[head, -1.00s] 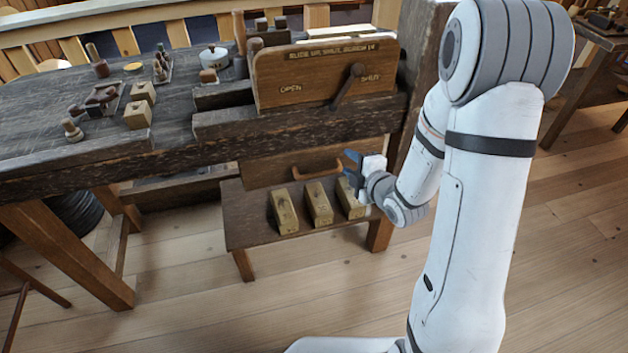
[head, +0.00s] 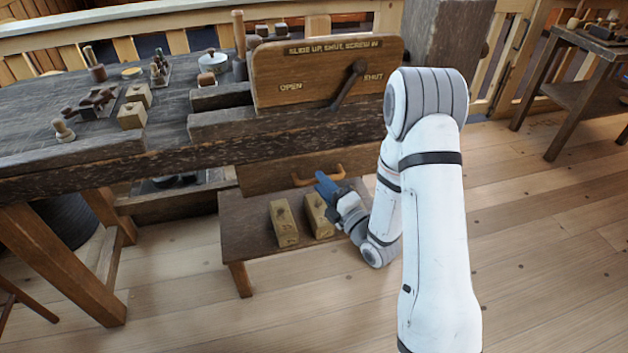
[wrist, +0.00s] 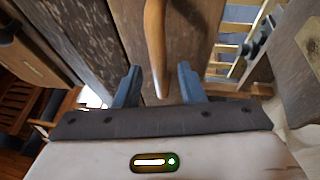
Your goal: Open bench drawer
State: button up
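The bench drawer (head: 262,177) is a plain wooden front under the bench top, and it looks shut. Its curved wooden handle (head: 318,177) shows partly behind my gripper (head: 325,184) in the head view. In the wrist view, the handle (wrist: 154,45) runs down from the top edge, and its end lies between the two blue-grey fingers of my gripper (wrist: 157,88). The fingers are apart with space on both sides of the handle. I cannot tell whether they touch it.
Above stands a wooden board (head: 320,75) with a dark lever. The bench top (head: 45,115) holds small tools. The plank floor (head: 545,250) at the right is clear.

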jog(key=shift+x, duration=0.95)
jog(key=shift+c, duration=0.4)
grip_shut()
